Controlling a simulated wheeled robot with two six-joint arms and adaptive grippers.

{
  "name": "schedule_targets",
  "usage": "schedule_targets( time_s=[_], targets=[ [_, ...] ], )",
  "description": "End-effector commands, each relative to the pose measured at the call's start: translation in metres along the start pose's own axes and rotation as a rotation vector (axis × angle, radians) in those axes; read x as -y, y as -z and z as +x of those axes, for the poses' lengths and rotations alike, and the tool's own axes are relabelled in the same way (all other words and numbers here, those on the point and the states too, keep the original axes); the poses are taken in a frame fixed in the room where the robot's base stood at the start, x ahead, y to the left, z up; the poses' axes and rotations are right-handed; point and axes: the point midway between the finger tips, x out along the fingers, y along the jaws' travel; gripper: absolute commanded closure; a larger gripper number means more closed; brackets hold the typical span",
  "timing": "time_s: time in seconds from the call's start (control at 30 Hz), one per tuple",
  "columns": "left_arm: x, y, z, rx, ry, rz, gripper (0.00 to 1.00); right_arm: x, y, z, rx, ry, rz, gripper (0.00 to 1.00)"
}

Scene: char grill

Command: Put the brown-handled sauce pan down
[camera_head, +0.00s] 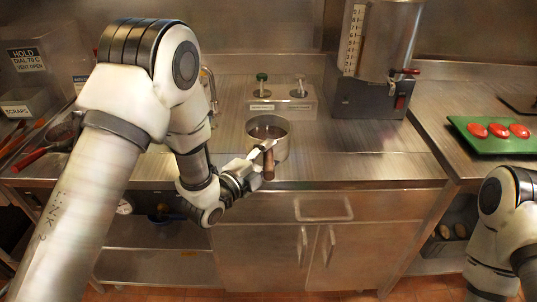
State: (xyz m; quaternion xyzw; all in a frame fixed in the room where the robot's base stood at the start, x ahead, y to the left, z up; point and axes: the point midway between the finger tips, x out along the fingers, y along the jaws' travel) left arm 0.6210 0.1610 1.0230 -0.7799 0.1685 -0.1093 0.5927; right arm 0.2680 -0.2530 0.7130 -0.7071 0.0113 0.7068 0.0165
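The brown-handled sauce pan (281,147) is a grey metal pot at the middle of the steel counter. It looks upright, with its brown handle pointing toward me. Its inside looks dark. My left gripper (264,156) reaches in from the left and its fingers are closed around the handle close to the pot. The far finger is partly hidden. I cannot tell whether the pan's base touches the counter or is slightly above it. My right arm shows at the lower right, but its gripper is out of view.
The steel counter (365,169) is clear to the pan's right. Behind the pan stand a two-pump dispenser (281,105) and a tall measuring dispenser (369,103). A green board (493,147) with red items lies at right. Pans with red handles (30,159) are at left.

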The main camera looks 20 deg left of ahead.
Motion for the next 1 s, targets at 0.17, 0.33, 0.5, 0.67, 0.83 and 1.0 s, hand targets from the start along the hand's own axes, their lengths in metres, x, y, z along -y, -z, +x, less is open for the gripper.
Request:
schedule_targets(
  time_s=[0.17, 0.33, 0.5, 0.67, 0.83, 1.0],
  targets=[
    [0.000, 0.000, 0.000, 0.000, 0.000, 0.000, 0.50, 0.000, 0.000, 0.000, 0.000, 0.000, 0.000, 0.60],
    [-0.002, -0.002, -0.015, 0.002, -0.001, -0.001, 0.50, 0.000, 0.000, 0.006, 0.000, 0.000, 0.000, 0.60],
    [-0.003, -0.003, -0.056, 0.005, 0.000, -0.006, 0.50, 0.000, 0.000, 0.018, 0.000, 0.000, 0.000, 0.60],
    [0.003, 0.000, -0.097, 0.004, -0.001, -0.008, 0.50, 0.000, 0.000, 0.016, 0.001, 0.000, 0.000, 0.60],
    [0.004, 0.001, -0.117, 0.001, -0.002, -0.003, 0.50, 0.000, 0.001, -0.010, -0.001, 0.000, 0.000, 0.60],
    [0.001, 0.000, -0.121, 0.000, 0.000, 0.000, 0.50, 0.000, 0.000, -0.009, 0.000, 0.000, 0.000, 0.60]
  ],
)
